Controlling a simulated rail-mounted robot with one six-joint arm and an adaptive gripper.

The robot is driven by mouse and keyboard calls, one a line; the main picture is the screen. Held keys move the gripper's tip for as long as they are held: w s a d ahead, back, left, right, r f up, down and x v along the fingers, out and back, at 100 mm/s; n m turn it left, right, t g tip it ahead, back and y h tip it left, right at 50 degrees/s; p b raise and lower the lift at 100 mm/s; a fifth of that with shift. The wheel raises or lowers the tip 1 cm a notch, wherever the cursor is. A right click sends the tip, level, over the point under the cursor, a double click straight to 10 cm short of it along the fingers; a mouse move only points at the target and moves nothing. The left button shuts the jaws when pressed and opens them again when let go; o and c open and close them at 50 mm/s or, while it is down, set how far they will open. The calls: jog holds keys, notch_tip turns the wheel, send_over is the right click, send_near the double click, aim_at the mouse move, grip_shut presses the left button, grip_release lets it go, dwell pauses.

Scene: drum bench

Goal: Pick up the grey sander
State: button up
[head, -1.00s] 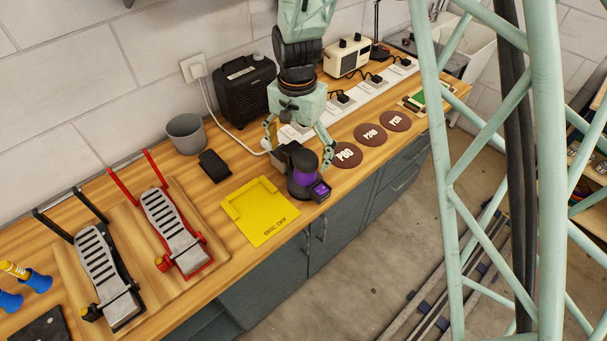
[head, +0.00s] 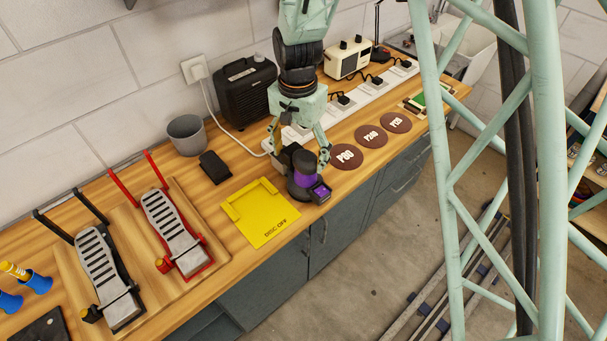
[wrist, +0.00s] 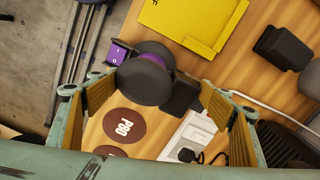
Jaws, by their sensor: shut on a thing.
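The sander (head: 303,180) is dark grey with a purple band and a small purple box on its front. It is upright at the bench's front edge, just right of the yellow DISC OFF plate (head: 258,224). My gripper (head: 299,152) points down over it with a finger on each side and is shut on it. In the wrist view the sander's round dark top (wrist: 144,80) lies between my fingertips (wrist: 157,84). Its underside is hidden, and I cannot tell any gap to the bench.
Brown discs P80 (head: 346,157), P240 (head: 371,136) and another lie to the right. A white power strip (head: 345,103) with plugs runs behind. A black block (head: 214,167) and grey cup (head: 186,135) stand left, then pedals (head: 172,231). A black speaker-like box (head: 246,92) stands at the back.

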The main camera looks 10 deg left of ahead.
jog(key=shift+r, duration=0.25)
jog(key=shift+c, duration=0.2)
